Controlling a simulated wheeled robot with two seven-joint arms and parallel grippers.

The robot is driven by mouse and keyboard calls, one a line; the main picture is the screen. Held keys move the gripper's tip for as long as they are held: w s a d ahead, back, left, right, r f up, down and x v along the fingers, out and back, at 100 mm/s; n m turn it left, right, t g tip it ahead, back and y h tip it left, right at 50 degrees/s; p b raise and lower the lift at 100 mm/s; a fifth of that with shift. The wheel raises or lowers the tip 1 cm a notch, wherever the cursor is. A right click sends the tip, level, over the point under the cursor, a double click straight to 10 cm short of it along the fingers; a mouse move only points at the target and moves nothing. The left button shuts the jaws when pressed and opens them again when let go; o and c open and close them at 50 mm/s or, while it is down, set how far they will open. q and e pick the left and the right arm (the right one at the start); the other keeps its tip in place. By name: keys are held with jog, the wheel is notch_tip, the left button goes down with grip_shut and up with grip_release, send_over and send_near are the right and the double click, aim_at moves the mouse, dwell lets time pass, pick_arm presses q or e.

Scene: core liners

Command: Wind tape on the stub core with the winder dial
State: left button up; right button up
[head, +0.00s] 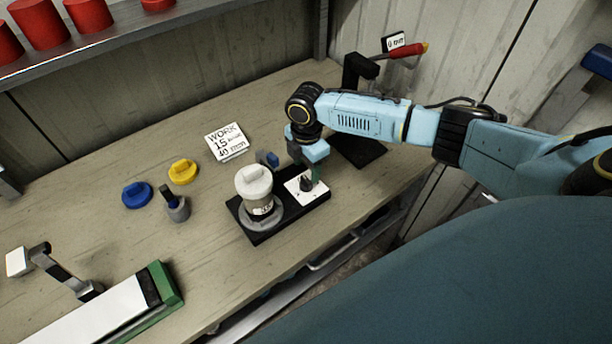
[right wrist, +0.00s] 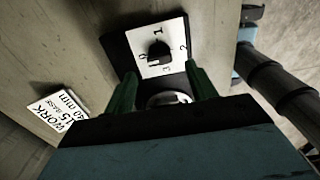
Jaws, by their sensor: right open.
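The winder is a black base (head: 262,236) on the bench. A white capped stub core (head: 255,185) stands upright on its round grey seat at the left end. The winder dial (head: 306,184) is a black knob on a white numbered plate at the right end; in the right wrist view the knob (right wrist: 159,51) shows with numerals around it. My right gripper (head: 311,170) hangs over the dial plate, pointing down. In the right wrist view its green fingers (right wrist: 158,92) stand apart with nothing between them, and the knob lies beyond the tips. My left gripper is not in view.
A WORK card (head: 227,143) lies behind the winder. Yellow (head: 183,171) and blue (head: 137,194) caps and a small grey pot (head: 177,208) lie to the left. A black stand with a red-handled lever (head: 405,50) is at the back right. A green-ended white block (head: 120,305) lies front left.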

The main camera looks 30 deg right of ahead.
aim_at(306, 179)
notch_tip(306, 179, down, 5)
jog(key=shift+f, duration=0.1)
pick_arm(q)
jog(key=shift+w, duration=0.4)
pick_arm(e)
jog(key=c, duration=1)
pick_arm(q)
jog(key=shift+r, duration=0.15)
